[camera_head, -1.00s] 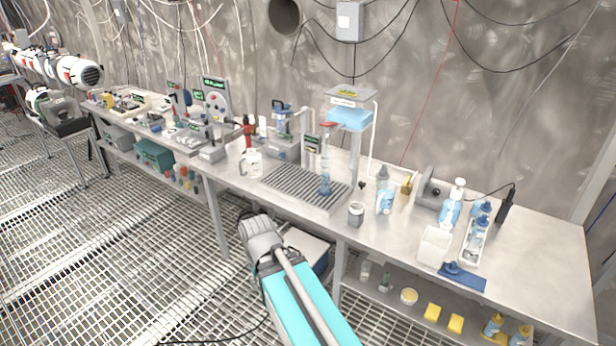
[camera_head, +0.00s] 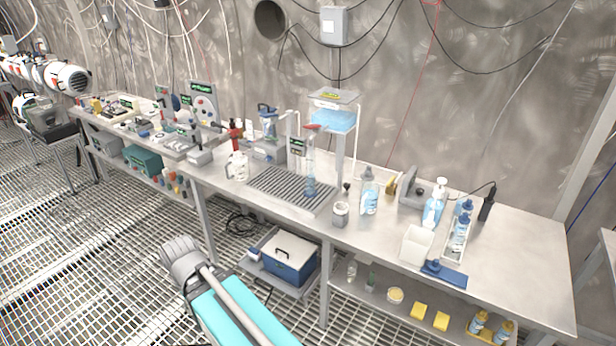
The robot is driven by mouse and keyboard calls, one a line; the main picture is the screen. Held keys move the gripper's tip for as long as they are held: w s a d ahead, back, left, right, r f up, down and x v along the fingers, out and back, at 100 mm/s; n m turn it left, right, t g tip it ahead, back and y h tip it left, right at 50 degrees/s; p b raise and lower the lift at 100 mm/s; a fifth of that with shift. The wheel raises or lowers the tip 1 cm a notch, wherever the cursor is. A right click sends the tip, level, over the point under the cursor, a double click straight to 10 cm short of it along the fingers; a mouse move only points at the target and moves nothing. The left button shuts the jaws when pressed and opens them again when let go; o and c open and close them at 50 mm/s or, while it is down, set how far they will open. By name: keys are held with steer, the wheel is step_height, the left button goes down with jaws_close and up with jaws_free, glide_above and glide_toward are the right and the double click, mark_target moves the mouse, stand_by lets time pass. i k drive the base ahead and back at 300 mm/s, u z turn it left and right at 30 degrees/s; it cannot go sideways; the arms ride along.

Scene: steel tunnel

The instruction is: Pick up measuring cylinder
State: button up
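The measuring cylinder (camera_head: 310,177) appears to be the tall, narrow, clear vessel with a blue lower part. It stands upright on the grey slotted drain grate (camera_head: 268,190) on the steel bench, below a red tap-like part (camera_head: 313,127) by the raised water tank (camera_head: 333,117). Part of my arm, teal and grey, shows at the lower left in front of the bench, well apart from the cylinder. My gripper's fingers are not visible. Nothing covers the cylinder.
A grey jar (camera_head: 340,214) and a clear bottle (camera_head: 369,191) stand right of the grate. A white jug (camera_head: 237,166) stands left of it. A white bin (camera_head: 415,246) and blue-capped bottles are further right. A blue cool box (camera_head: 289,260) sits below the bench.

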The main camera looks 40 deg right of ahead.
mark_target(310, 191)
steer(key=z, duration=0.1)
steer(key=k, duration=0.75)
steer(key=z, duration=1.7)
steer(key=i, duration=1)
